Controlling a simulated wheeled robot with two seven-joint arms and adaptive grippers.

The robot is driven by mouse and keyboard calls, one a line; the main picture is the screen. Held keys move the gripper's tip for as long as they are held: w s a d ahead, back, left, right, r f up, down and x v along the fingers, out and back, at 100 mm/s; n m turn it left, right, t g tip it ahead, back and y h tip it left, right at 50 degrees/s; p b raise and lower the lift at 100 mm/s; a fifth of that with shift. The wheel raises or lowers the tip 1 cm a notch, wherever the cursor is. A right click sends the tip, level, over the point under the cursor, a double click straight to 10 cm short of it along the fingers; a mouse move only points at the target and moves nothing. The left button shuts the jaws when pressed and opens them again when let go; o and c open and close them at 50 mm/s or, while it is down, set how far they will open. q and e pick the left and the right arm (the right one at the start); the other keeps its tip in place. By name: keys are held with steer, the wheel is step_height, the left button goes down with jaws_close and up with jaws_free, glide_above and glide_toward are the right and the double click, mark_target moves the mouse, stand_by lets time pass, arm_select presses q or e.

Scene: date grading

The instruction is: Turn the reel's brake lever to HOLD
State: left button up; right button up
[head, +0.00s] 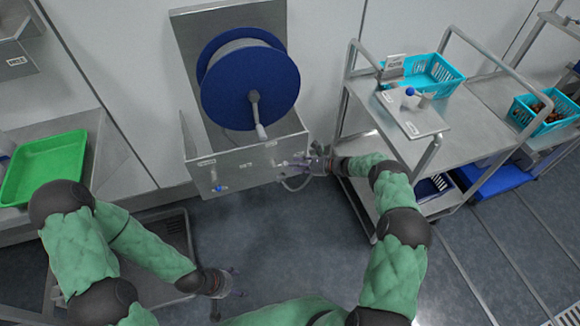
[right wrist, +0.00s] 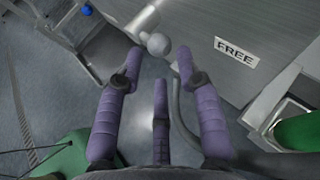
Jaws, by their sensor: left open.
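The reel (head: 250,84) has blue flanges and stands above a grey metal box (head: 235,165). The brake lever's grey ball knob (right wrist: 158,46) is in the right wrist view, near a FREE label (right wrist: 236,51) on the metal face. My right gripper (head: 312,163) is at the right end of the box front. Its purple fingers (right wrist: 157,62) are apart, with the knob between and just beyond the tips and gaps at both sides. No HOLD label is readable. My left gripper (head: 232,282) is open and empty, low over the floor, away from the reel.
A steel cart (head: 465,140) with a turquoise basket (head: 435,75) and a small blue-knobbed panel (head: 412,113) stands right of the reel, close to my right arm. A green tray (head: 44,168) lies on the left counter. A hose hangs below the box near my right gripper.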

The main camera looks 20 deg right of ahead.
steer(key=shift+b+x, duration=0.45)
steer(key=shift+x, duration=1.4)
jaws_close()
